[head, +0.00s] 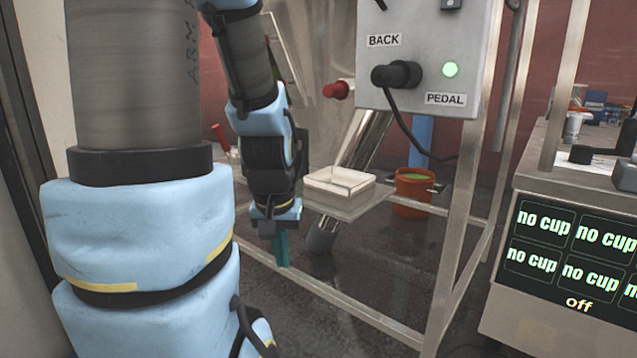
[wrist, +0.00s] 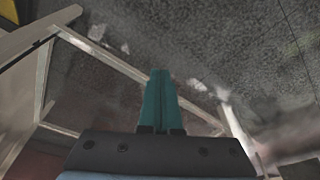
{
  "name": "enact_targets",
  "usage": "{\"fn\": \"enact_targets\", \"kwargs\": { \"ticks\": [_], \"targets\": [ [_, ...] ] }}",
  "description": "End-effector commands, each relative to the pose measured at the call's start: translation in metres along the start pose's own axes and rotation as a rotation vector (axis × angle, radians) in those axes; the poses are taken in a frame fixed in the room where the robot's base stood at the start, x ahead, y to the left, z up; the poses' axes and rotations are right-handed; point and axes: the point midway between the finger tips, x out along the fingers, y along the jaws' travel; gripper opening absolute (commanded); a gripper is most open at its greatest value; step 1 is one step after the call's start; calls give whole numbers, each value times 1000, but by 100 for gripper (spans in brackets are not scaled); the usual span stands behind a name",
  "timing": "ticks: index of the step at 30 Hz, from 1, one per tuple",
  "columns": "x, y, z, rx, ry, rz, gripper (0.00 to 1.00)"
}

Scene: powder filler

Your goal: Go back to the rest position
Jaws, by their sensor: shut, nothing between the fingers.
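My gripper (head: 283,250) hangs pointing down beside the metal frame of the powder filler, left of the white tub in the head view. Its teal fingers are together with nothing between them. The wrist view shows the same closed fingers (wrist: 160,100) over the dark floor. My blue-sleeved arm fills the left of the head view and hides part of the machine behind it.
A grey control box (head: 430,60) shows a green light. An orange bucket (head: 412,194) stands behind the frame (head: 457,260). At right is a bench with a "no cup" display (head: 566,262).

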Motion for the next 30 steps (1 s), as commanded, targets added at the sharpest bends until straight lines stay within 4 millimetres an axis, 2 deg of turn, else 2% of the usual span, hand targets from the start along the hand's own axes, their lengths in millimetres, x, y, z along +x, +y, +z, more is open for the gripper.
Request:
{"fn": "enact_targets", "kwargs": {
  "ticks": [1,5,14,30],
  "targets": [
    [-21,0,-4,1,-5,0,0],
    [-52,1,-7,2,-22,1,0],
    [-143,3,-16,4,-74,3,0],
    [-308,3,-52,4,-71,2,0]
  ]
}}
